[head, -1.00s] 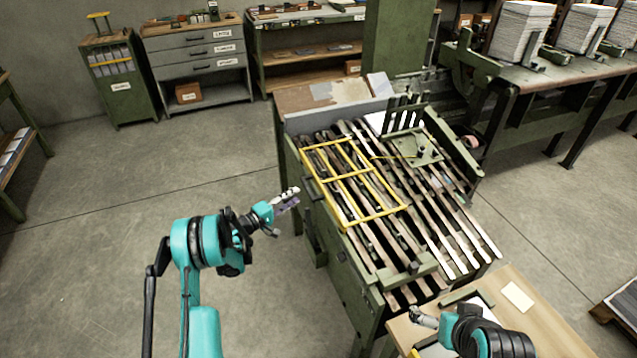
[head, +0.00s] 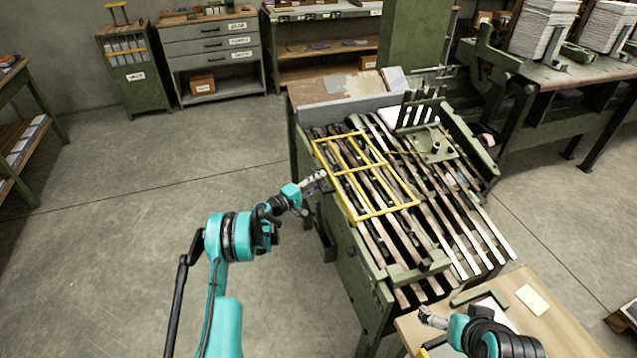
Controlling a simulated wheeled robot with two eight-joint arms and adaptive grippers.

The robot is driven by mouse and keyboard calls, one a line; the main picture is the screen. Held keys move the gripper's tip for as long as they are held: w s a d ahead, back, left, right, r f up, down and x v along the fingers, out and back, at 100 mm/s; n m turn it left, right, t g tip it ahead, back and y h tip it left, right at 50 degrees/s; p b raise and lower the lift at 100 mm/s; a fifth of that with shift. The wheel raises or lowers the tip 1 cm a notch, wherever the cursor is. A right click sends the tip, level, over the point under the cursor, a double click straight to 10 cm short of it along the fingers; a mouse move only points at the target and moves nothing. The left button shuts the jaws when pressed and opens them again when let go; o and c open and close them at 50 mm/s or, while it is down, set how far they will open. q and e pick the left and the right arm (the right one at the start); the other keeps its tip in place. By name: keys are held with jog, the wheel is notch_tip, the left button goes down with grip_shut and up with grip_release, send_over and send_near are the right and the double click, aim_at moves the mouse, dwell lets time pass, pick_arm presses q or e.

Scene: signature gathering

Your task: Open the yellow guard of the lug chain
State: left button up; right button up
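The yellow guard (head: 377,164) is a thin rectangular frame with cross bars. It lies flat over the left part of the lug chain (head: 465,225), a bed of long slats on a green machine. My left gripper (head: 322,180) is at the guard's left edge, by the machine's left side, where a dark handle was visible earlier. Its fingers are small and overlap the machine's edge, so I cannot tell whether they touch or hold anything. My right gripper (head: 428,318) is low in front of the machine, over the wooden table, away from the guard.
A wooden table (head: 560,322) with a pale paper (head: 532,300) stands at the machine's front right. A green plate with upright fingers (head: 432,146) sits at the chain's far end. The floor (head: 130,240) left of the machine is clear.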

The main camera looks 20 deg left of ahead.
pick_arm(q)
grip_shut()
